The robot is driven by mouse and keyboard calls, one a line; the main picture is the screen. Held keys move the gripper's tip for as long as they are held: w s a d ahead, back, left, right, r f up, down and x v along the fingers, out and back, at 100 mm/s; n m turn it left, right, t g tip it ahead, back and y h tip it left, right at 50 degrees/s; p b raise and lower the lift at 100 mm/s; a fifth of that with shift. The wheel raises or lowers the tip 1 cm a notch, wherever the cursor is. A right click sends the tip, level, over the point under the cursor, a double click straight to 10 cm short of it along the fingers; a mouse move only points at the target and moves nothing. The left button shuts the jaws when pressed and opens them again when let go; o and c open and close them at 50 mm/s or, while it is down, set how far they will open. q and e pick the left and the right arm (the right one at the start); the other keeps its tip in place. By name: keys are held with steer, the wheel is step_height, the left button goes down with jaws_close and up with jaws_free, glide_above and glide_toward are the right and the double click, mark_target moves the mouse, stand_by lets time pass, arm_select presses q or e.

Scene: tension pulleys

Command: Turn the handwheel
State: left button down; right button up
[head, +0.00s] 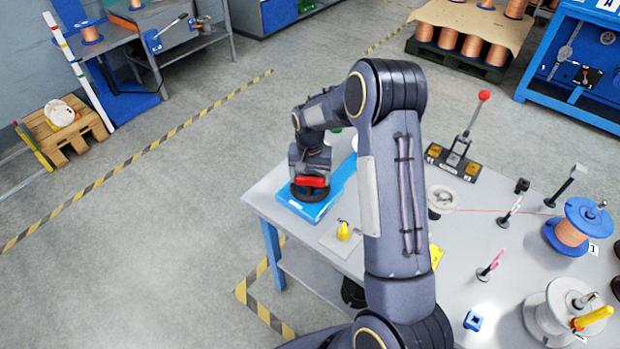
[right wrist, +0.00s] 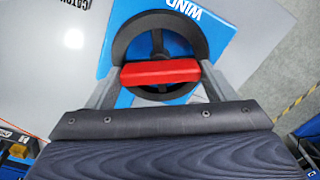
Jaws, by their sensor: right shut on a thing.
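The handwheel is a black spoked wheel with a red bar across its middle. In the right wrist view the wheel rim (right wrist: 195,32) lies on a blue base marked WIND, and the red bar (right wrist: 160,71) spans between my right gripper's fingers (right wrist: 160,78). In the head view the handwheel (head: 308,192) sits on the blue base (head: 335,190) at the table's left corner. My right gripper (head: 310,180) reaches down over it from above, shut on the red bar, and hides part of the wheel. My left gripper is not in view.
The grey table (head: 390,235) carries a yellow object (head: 343,231) on a plate close to the wheel, a red-knobbed lever (head: 483,96), several small posts, and a blue spool (head: 580,226) on the right.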

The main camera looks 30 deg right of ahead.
mark_target(310, 178)
steer(key=o, duration=1)
steer(key=shift+r, duration=0.1)
steer(key=shift+r+b, duration=0.4)
steer(key=shift+r, duration=3.45)
steer(key=shift+r, duration=0.1)
steer(key=s+a+r+n+t+y, duration=0.1)
steer(key=s+a+r+t, duration=0.15)
steer(key=s+r, duration=0.45)
steer(key=s+a+r+n+t+y, duration=0.1)
steer(key=s+a+r+n+y, duration=0.15)
steer(key=s+r, duration=0.45)
steer(key=s+a+f, duration=0.1)
steer(key=s+a, duration=0.1)
steer(key=s, duration=0.3)
steer(key=s+a+f+n+t, duration=0.1)
steer(key=s+a, duration=0.1)
steer(key=s, duration=0.3)
steer(key=s+a+f+n+t, duration=0.1)
steer(key=s+a, duration=0.1)
steer(key=s, duration=0.3)
steer(key=shift+a+f+n, duration=0.25)
steer(key=shift+a+f, duration=0.05)
